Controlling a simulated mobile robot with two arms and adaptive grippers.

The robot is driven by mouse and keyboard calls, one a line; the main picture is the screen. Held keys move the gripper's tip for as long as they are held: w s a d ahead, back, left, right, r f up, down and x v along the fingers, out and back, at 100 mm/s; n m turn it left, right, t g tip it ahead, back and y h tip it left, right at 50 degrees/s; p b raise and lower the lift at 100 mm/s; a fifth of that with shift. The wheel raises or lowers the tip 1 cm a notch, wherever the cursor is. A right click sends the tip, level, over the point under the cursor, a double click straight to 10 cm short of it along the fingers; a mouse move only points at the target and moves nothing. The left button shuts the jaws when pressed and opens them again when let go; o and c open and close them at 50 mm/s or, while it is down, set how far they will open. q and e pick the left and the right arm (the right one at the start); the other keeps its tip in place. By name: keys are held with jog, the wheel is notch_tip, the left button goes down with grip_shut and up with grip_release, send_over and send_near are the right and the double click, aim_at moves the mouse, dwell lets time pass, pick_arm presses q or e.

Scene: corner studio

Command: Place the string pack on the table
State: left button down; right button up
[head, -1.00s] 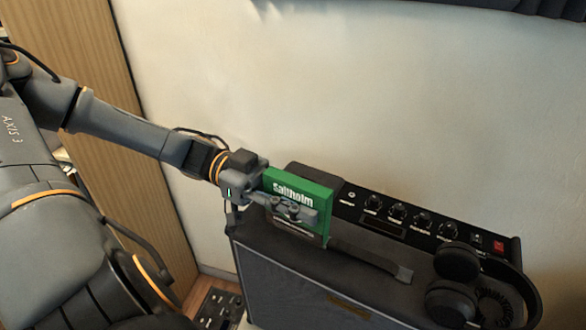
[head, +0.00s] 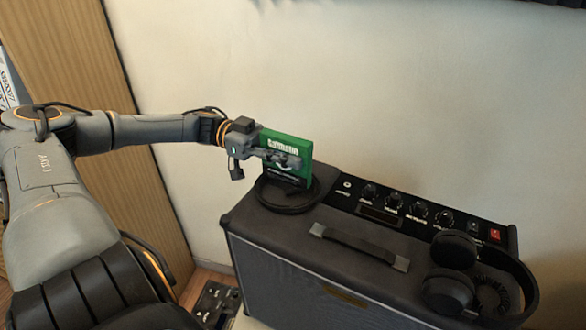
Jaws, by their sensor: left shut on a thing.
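The string pack (head: 288,142) is a flat green box with white lettering and a dark lower part. My left gripper (head: 284,160) is shut on it and holds it upright above the back left of a black amplifier. The gripper's fingers cover part of the pack's front. No table shows in this view. My right gripper is not in view.
The amplifier (head: 290,238) has a carry handle (head: 358,246) on top and a knob panel at the back. Black headphones (head: 462,270) lie at its right end. A pale wall stands behind.

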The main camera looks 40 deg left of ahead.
aim_at(292, 171)
pick_arm(q)
jog(key=shift+w+a+f, duration=0.25)
jog(key=shift+f, duration=0.1)
jog(key=shift+w+f+b, duration=0.25)
jog(key=shift+f+b, duration=0.15)
jog(key=shift+b, duration=0.1)
notch_tip(292, 171, down, 2)
jog(key=shift+p, duration=0.45)
jog(key=shift+s+f, duration=0.2)
jog(key=shift+f, duration=0.45)
jog(key=c, duration=1.3)
grip_release()
jog(key=shift+w+f, duration=0.1)
jog(key=shift+o, duration=0.4)
jog(key=shift+w+a, duration=0.1)
jog(key=shift+w, duration=0.1)
jog(key=shift+s+r, duration=0.1)
jog(key=shift+r, duration=0.1)
